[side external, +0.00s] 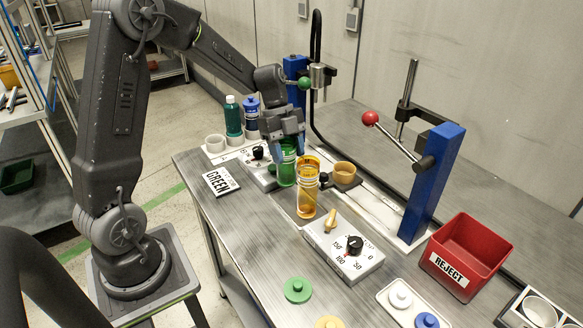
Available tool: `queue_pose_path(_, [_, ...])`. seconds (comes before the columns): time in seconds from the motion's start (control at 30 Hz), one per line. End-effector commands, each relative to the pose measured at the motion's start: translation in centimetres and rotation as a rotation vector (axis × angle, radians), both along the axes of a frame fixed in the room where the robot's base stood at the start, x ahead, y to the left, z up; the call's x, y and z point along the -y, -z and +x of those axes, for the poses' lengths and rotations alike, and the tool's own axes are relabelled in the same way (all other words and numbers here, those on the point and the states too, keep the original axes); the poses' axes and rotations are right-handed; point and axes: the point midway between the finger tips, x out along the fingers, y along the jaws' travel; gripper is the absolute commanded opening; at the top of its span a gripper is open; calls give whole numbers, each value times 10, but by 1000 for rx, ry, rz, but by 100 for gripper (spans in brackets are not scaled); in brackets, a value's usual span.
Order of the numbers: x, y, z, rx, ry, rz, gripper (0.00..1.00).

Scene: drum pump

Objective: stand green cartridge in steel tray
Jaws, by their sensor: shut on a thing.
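The green cartridge (287,174) is a clear green cylinder standing upright at the middle of the bench, just behind and left of an orange cartridge (307,195).
A blue post with a red-knobbed lever (437,185) stands right of centre. A red REJECT bin (466,252) is at right. A dial box (343,248), loose lids (297,290) and a GREEN card (220,181) lie on the bench. Two bottles (233,118) stand behind at left.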

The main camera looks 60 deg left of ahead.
Motion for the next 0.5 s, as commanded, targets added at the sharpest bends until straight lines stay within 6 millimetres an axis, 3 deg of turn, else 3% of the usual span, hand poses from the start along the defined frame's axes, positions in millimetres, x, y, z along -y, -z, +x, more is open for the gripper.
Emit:
queue_pose_path(0.17, [8,9,6,-1,0,0,16])
queue_pose_path(0.4, [8,41,6,-3,-1,-1,16])
queue_pose_path(0.5, [7,46,6,0,-1,1,16])
